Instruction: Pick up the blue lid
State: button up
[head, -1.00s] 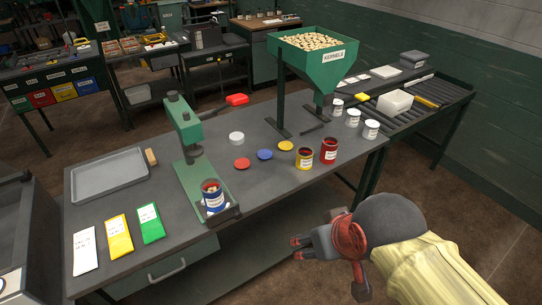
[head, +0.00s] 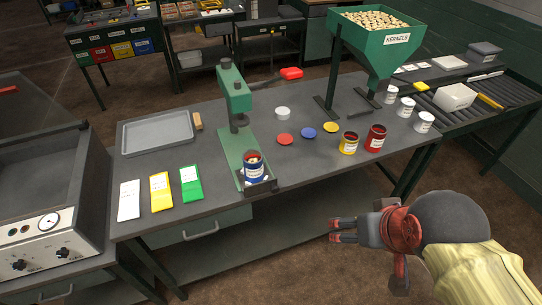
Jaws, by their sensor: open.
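The blue lid (head: 308,133) lies flat on the dark workbench (head: 222,208), between a red lid (head: 285,139) and a yellow lid (head: 330,127). A white lid or stack (head: 283,113) lies just behind the red one. My gripper (head: 334,230) is open and empty. It hangs in front of the bench's front edge at the lower right, well apart from the blue lid. Nothing covers the lid.
A green press (head: 233,95) with a blue can (head: 254,170) at its base stands left of the lids. A yellow can (head: 348,143) and red can (head: 375,138) stand to the right, below the kernel hopper (head: 385,52). White, yellow and green packets lie front left.

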aim_at(307, 132)
jog(key=i+j+z, duration=0.15)
jog(key=i, duration=0.3)
jog(key=i+j+z, duration=0.15)
jog(key=i, duration=0.3)
jog(key=i+j+z, duration=0.2)
jog(key=i, duration=0.25)
